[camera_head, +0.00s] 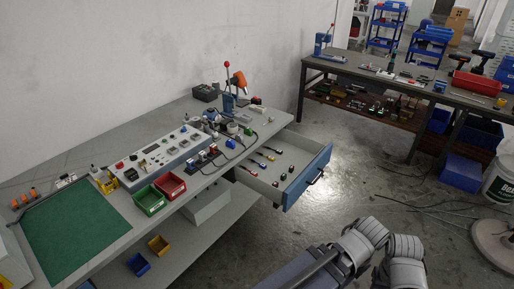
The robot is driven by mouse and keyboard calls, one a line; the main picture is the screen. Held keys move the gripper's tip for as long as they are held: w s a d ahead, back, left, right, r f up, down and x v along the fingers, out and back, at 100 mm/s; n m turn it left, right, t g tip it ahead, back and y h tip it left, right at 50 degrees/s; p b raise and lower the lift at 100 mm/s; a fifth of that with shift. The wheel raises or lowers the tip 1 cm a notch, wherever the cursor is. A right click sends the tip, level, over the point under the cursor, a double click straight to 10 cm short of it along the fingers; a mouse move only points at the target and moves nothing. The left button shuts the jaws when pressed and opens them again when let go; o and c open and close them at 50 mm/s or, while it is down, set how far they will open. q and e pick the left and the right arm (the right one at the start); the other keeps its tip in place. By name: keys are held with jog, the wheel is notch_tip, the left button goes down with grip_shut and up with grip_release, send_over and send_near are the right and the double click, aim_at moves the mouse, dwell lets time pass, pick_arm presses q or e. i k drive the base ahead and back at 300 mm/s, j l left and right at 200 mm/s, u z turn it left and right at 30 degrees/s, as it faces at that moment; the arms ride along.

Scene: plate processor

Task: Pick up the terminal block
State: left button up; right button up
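I cannot single out the terminal block with certainty. Several small parts stand on the grey workbench (105,150), among them a small pale block (258,108) at its far right end and dark parts with white and red pieces (205,157) in front of the control box. The open drawer (322,176) under the bench holds several small red, yellow, blue and dark parts, too small to identify. My grey arm links show at the bottom right, over the floor and away from the bench. No gripper fingers are visible there.
A grey control box (155,153), a green bin (149,200), a red bin (171,186) and a green mat (75,235) occupy the bench. A lever press (228,98) stands at its far end. The blue-fronted drawer juts into the room. A second bench (345,62) stands behind.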

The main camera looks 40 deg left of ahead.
aim_at(239, 138)
jog(key=i+j+u, duration=0.15)
jog(key=i+u, duration=0.2)
jog(key=i, duration=0.2)
jog(key=i+u, duration=0.35)
jog(key=i, duration=0.2)
